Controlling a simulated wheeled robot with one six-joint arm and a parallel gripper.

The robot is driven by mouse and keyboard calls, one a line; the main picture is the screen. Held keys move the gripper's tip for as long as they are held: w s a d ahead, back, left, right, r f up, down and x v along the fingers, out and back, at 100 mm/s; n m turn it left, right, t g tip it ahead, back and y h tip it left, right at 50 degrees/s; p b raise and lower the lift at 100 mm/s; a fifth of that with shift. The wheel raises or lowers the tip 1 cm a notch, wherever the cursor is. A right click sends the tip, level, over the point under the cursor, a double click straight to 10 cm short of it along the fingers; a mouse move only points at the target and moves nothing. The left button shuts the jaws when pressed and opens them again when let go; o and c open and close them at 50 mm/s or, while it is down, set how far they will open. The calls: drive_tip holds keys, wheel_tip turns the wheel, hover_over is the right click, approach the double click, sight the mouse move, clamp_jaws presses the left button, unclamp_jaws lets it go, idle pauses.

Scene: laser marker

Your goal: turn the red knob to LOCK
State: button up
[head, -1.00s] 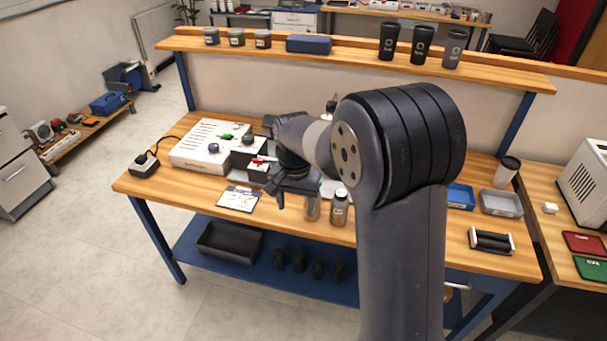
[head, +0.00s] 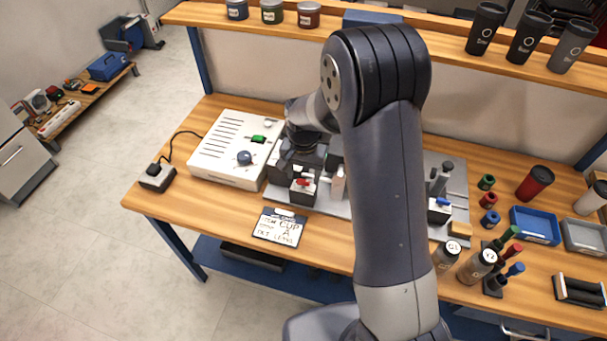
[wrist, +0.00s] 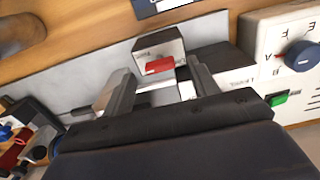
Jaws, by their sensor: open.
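The red knob (wrist: 160,66) is on the face of a small block with a white front and dark top (wrist: 158,43), in the upper middle of the wrist view. In the head view the red knob (head: 302,182) sits at the front of the fixture, just below my gripper. My gripper (wrist: 158,78) is open in the wrist view, with one finger to each side of the knob's line. The fingertips look close to the knob, but I cannot tell whether they touch it. The lettering on the block is too small to read.
A white control box (head: 228,150) with a blue dial (head: 244,157) and green switch stands left of the fixture. A sign card (head: 280,227) lies in front. Bottles (head: 447,256), marker pens and a blue tray (head: 534,225) stand to the right.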

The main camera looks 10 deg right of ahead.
drive_tip(key=shift+f, duration=0.85)
drive_tip(key=shift+c, duration=0.2)
drive_tip(key=c, duration=0.9)
drive_tip(key=shift+c, duration=0.2)
